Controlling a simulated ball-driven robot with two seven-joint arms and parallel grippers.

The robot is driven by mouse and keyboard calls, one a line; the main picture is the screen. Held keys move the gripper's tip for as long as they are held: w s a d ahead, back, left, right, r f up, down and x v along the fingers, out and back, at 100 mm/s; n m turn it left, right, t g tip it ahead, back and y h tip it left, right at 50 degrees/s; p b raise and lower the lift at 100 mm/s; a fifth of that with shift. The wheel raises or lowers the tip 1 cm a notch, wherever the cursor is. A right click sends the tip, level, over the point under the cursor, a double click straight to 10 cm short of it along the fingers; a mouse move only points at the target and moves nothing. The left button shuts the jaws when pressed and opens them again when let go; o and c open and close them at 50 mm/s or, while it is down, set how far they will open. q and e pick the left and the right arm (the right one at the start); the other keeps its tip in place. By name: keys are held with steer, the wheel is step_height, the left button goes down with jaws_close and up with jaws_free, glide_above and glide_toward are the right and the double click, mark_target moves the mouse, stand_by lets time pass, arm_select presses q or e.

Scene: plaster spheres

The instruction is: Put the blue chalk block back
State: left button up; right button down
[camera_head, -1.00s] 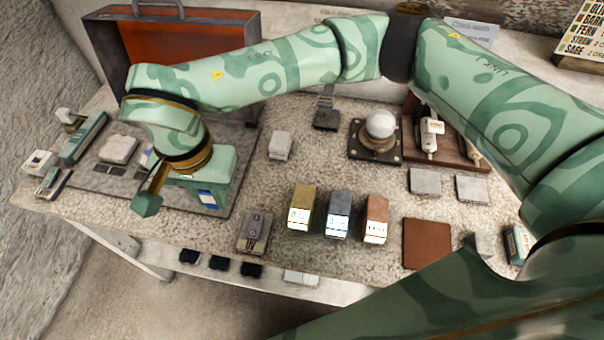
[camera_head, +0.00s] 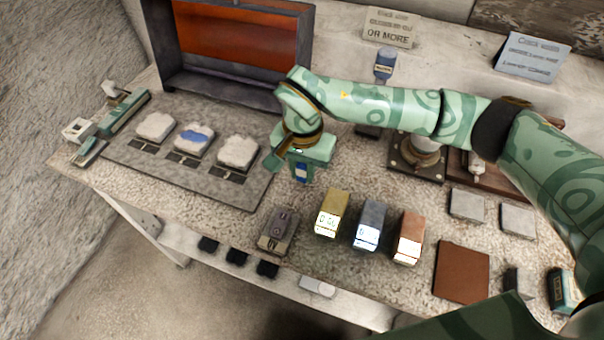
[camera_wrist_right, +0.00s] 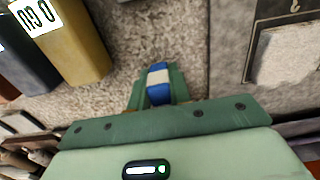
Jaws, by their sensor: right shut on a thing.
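My right gripper (camera_head: 301,174) is shut on a small blue chalk block (camera_wrist_right: 159,84). In the right wrist view the block is blue with a pale band, between the green fingers. In the head view only a bit of the block (camera_head: 301,172) shows, above the bench just right of the grey board. Three upright blocks with white labels stand in a row to the right of the gripper: a yellow one (camera_head: 332,212), a slate-grey one (camera_head: 370,225) and a copper-brown one (camera_head: 409,238). My left gripper is not in view.
The grey board (camera_head: 235,190) holds three pale plaster pads; the middle pad (camera_head: 194,138) has a blue mark. A dark grey device (camera_head: 278,232) lies left of the yellow block. An open orange-lined case (camera_head: 240,45) stands behind. A brown mat (camera_head: 461,272) lies right.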

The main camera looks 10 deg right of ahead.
steer(key=shift+a+f, duration=0.15)
steer(key=shift+f, duration=0.8)
steer(key=shift+r, duration=0.15)
steer(key=c, duration=1.3)
jaws_free()
step_height(320, 180, up, 12)
steer(key=p, duration=0.2)
steer(key=shift+p, duration=0.4)
